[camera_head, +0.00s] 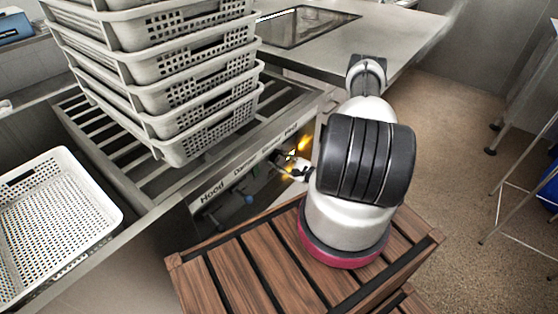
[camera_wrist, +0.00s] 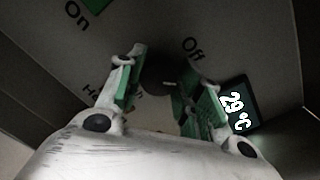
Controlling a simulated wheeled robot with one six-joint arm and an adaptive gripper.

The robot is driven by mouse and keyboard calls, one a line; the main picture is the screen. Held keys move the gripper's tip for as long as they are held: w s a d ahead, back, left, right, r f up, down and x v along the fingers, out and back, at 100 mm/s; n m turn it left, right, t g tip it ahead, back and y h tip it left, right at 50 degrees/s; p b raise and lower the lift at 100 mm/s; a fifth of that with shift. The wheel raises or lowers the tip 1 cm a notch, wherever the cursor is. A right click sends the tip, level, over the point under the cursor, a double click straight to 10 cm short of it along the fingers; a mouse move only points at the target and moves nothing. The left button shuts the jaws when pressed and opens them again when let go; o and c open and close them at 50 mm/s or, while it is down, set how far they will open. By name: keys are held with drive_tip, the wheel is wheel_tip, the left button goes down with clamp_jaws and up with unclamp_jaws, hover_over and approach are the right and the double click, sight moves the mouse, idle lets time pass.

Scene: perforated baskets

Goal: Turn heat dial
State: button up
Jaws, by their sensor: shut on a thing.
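The heat dial (camera_wrist: 158,72) is a dark round knob on a grey panel, at the upper middle of the wrist view. Its label, beginning "He", is partly hidden by a finger. My gripper (camera_wrist: 162,80) has its green-padded fingers on either side of the dial and is shut on it. In the head view my gripper (camera_head: 295,171) is at the panel under the counter's front edge; the dial cannot be made out there.
A stack of grey perforated baskets (camera_head: 165,85) stands on the slatted counter above the panel. A white basket (camera_head: 60,215) is at the left. A wooden slatted crate top (camera_head: 235,275) lies beneath my arm. Open floor (camera_head: 450,150) is at the right.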

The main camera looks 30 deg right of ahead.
drive_tip(key=n, duration=0.4)
drive_tip(key=shift+s+a+f+n+h, duration=0.1)
drive_tip(key=shift+n+h, duration=0.3)
drive_tip(key=shift+n, duration=1.5)
drive_tip(key=o, duration=1)
drive_tip(key=v, duration=1.2)
